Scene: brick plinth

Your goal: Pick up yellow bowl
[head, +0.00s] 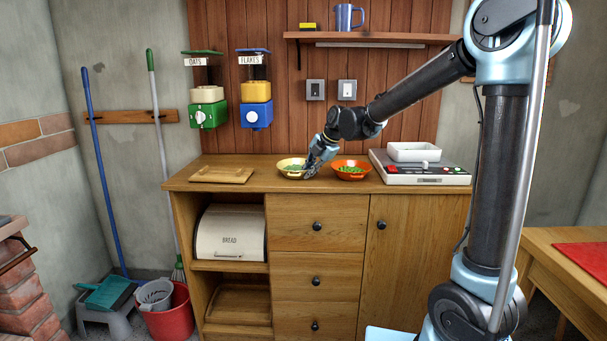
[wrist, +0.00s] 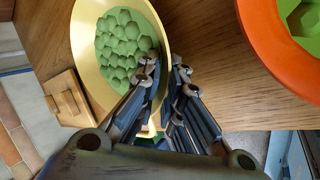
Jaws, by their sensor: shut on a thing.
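The yellow bowl (head: 285,165) is on the wooden cabinet top, left of an orange bowl. It holds green pieces, which show clearly in the wrist view, where the yellow bowl (wrist: 85,75) fills the upper left. My gripper (head: 312,171) is at the right side of the yellow bowl. In the wrist view my gripper (wrist: 168,80) has one finger inside the bowl and one outside, shut on its rim. I cannot tell whether the bowl is lifted off the top.
The orange bowl (head: 351,164) with green contents stands close to the right of my gripper. A wooden board (head: 222,175) lies to the left. A scale (head: 420,175) with a white tray (head: 414,152) stands on the right. A shelf (head: 370,38) hangs above.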

